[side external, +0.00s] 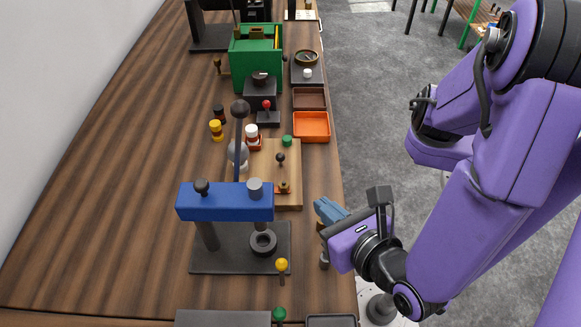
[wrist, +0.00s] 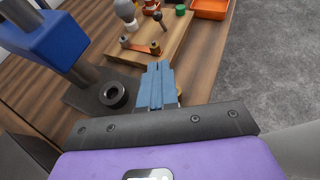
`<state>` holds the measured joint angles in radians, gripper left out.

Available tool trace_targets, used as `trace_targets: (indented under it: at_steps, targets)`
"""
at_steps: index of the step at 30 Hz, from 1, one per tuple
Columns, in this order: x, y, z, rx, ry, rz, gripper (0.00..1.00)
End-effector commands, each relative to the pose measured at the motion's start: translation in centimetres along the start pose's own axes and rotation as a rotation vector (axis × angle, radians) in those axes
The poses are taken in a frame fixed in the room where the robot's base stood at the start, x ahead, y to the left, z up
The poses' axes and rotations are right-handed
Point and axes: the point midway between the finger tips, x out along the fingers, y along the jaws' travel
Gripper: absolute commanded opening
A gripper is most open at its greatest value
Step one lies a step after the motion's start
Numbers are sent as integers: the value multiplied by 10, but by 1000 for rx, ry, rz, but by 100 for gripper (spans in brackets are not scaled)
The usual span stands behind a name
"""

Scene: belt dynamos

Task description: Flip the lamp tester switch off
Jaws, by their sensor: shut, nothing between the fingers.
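The wrist view shows the board (wrist: 180,40) and bulb (wrist: 124,9) too. The fingers (wrist: 158,72) point toward the board.
A blue-armed press (side external: 225,203) on a dark base stands just left of my gripper, its long black-knobbed handle rising beside the board. A yellow-knobbed lever (side external: 281,265) stands nearer. An orange tray (side external: 312,127) lies beyond the board. Open floor is to the right.

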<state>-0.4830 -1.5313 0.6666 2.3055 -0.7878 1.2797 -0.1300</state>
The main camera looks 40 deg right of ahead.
Motion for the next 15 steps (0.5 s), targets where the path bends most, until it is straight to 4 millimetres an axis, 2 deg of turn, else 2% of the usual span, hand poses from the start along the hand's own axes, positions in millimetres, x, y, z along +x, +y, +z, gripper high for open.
trace_targets:
  at_steps: [5,15]
  targets:
    - [22,-2,0,-1,-2,-7,0]
    - [85,-2,0,0,-2,-8,0]
